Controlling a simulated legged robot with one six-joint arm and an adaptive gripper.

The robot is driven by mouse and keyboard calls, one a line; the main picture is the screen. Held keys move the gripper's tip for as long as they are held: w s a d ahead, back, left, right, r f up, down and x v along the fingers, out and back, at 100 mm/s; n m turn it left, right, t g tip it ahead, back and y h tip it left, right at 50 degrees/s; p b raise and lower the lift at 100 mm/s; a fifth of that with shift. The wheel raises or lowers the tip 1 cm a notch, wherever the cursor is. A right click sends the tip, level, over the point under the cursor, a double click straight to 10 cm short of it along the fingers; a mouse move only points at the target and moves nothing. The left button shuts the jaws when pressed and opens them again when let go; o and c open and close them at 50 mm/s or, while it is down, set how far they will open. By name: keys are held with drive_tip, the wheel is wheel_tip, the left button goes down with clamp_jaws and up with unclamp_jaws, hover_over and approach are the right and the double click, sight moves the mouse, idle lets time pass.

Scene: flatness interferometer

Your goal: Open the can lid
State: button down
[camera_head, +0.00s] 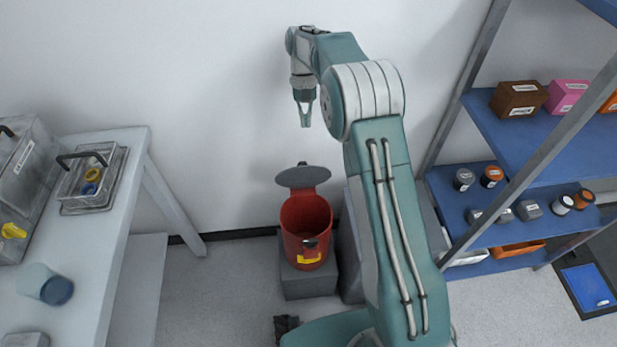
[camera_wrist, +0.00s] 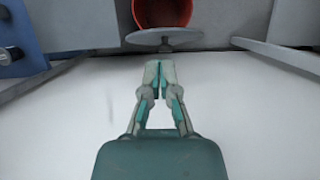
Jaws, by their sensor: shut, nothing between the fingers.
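A red can (camera_head: 306,226) with a yellow label stands on a grey block near the wall. Its round grey lid (camera_head: 303,176) is raised at the back, and the can's inside shows. My gripper (camera_head: 305,122) is above the lid, pointing down, apart from it, shut and empty. In the wrist view, the can (camera_wrist: 162,13) is at the top with the lid (camera_wrist: 164,35) seen nearly edge-on. The gripper fingertips (camera_wrist: 160,66) meet just below the lid in that view.
A blue shelf unit (camera_head: 455,205) with boxes and jars stands at right. Bare floor lies between table and can.

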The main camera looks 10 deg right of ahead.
drive_tip(key=s+d+r+t, duration=0.2)
drive_tip(key=s+r, duration=0.5)
drive_tip(key=r, duration=0.2)
drive_tip(key=s+d+r+t, duration=0.2)
drive_tip(key=s+r+t, duration=0.1)
drive_tip(key=s+r, duration=0.45)
drive_tip(key=s+f+m+t+y, duration=0.1)
drive_tip(key=s+f+m+t, duration=0.1)
drive_tip(key=s, duration=1.3)
drive_tip(key=n+t+y, duration=1.2)
drive_tip(key=n+y, duration=0.1)
drive_tip(key=n, duration=1.8)
approach(301, 174)
drive_tip(key=x, duration=0.5)
drive_tip(key=shift+a+f, duration=0.1)
drive_tip(key=shift+a, duration=0.55)
drive_tip(key=shift+w, duration=0.65)
